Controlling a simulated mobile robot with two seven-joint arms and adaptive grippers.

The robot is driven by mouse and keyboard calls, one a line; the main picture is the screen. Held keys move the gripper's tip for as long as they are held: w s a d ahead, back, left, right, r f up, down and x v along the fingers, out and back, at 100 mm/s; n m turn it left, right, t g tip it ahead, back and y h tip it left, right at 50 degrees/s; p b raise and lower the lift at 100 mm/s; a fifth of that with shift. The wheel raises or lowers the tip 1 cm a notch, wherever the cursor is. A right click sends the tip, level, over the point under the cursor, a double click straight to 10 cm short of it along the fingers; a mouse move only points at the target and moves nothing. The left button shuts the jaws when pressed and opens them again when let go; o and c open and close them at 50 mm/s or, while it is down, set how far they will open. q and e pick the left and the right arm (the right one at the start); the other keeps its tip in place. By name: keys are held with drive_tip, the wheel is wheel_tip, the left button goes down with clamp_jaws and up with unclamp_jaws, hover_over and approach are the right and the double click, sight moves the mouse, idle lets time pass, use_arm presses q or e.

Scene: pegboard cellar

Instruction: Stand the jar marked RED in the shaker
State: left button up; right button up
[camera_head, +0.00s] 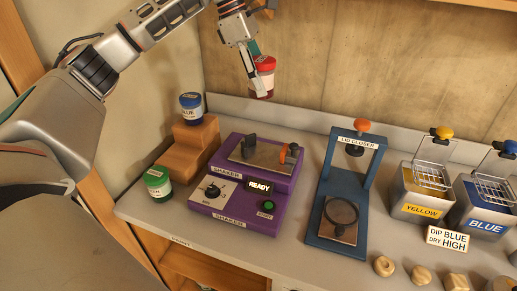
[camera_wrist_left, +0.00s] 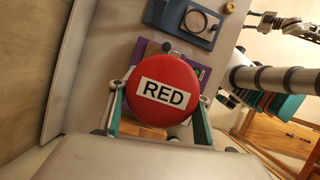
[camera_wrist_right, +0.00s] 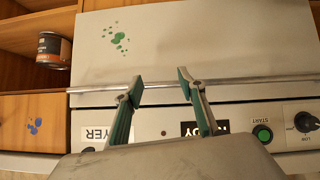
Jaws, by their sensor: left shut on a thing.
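The jar marked RED (camera_head: 265,64) has a red lid, and its RED label faces the camera in the left wrist view (camera_wrist_left: 163,75). My left gripper (camera_head: 259,76) is shut on it, with a finger on each side. It holds the jar in the air above the back edge of the bench, behind the shaker. The purple shaker (camera_head: 217,206) stands on the bench with a READY display and a green START button. Its top plate (camera_head: 262,155) is empty between a dark and an orange-tipped clamp. My right gripper (camera_wrist_right: 160,88) is open and empty in the right wrist view.
A blue-lidded jar (camera_head: 191,107) stands on wooden steps (camera_head: 193,146); a green-lidded jar (camera_head: 157,182) stands in front. The blue lid closer (camera_head: 325,205) is right of the shaker. Yellow (camera_head: 420,209) and blue (camera_head: 486,225) dip tanks stand further right. A dryer panel (camera_wrist_right: 100,133) faces my right gripper.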

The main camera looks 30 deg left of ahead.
use_arm(q)
wheel_tip(320, 180, down, 20)
drive_tip(key=shift+r, duration=0.2)
drive_tip(key=shift+f, duration=0.15)
idle(0.4)
drive_tip(key=o, duration=1.4)
drive_tip(key=v, duration=1.2)
drive_tip(key=shift+d, duration=0.1)
